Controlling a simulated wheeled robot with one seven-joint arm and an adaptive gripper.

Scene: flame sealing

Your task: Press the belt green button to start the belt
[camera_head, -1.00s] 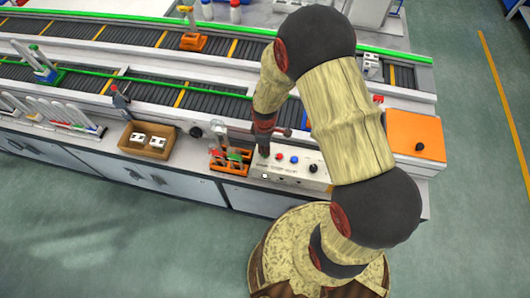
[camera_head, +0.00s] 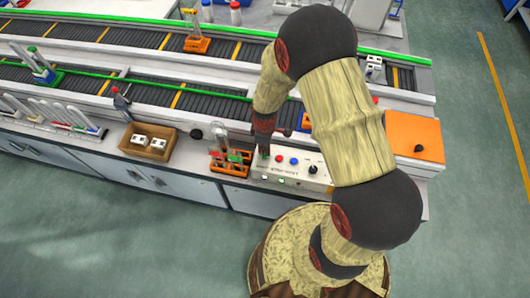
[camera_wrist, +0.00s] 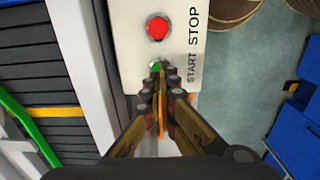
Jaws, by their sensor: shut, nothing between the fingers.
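The belt control box (camera_head: 318,184) is white, with a red button (camera_head: 279,160), a blue button (camera_head: 293,161) and a dark knob. In the wrist view, the green button (camera_wrist: 154,68) sits beside the START label, below the red button (camera_wrist: 158,27) marked STOP. My gripper (camera_wrist: 158,82) is shut and empty, pointing down at the green button. Its fingertips cover much of that button and appear to touch it. In the head view, my gripper (camera_head: 264,150) hides the green button.
An orange tube rack (camera_head: 228,168) stands close left of the box. A cardboard box (camera_head: 150,152) sits further left.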

